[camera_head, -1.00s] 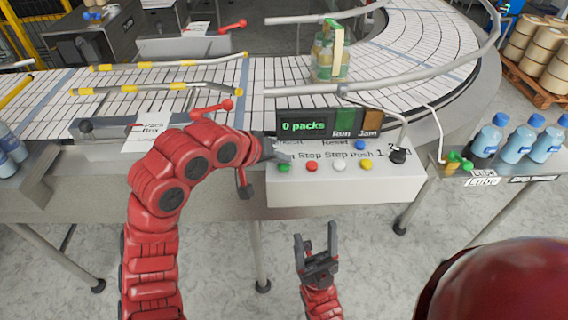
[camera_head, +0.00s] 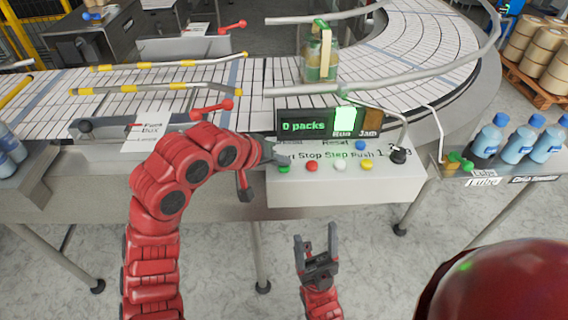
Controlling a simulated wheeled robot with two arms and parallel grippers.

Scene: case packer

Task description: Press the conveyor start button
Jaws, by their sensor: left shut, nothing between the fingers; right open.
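The control box (camera_head: 340,188) stands at the front edge of the conveyor (camera_head: 200,78). It carries a green button (camera_head: 284,169) at the left of its row, under a label partly hidden by my gripper. My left gripper (camera_head: 284,158) is shut and empty, its tip right at the green button; I cannot tell whether it touches it. The display (camera_head: 303,126) reads "0 packs", its green Run lamp (camera_head: 344,120) is brightly lit and the Jam lamp (camera_head: 371,123) is dim. My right gripper (camera_head: 317,248) is open and empty, low in front of the box.
Red (camera_head: 312,166), white (camera_head: 339,167), yellow (camera_head: 366,165) and blue (camera_head: 360,145) buttons and a black knob (camera_head: 398,156) share the box. A carrier with bottles (camera_head: 320,62) is on the belt. Blue bottles (camera_head: 522,140) stand at the right.

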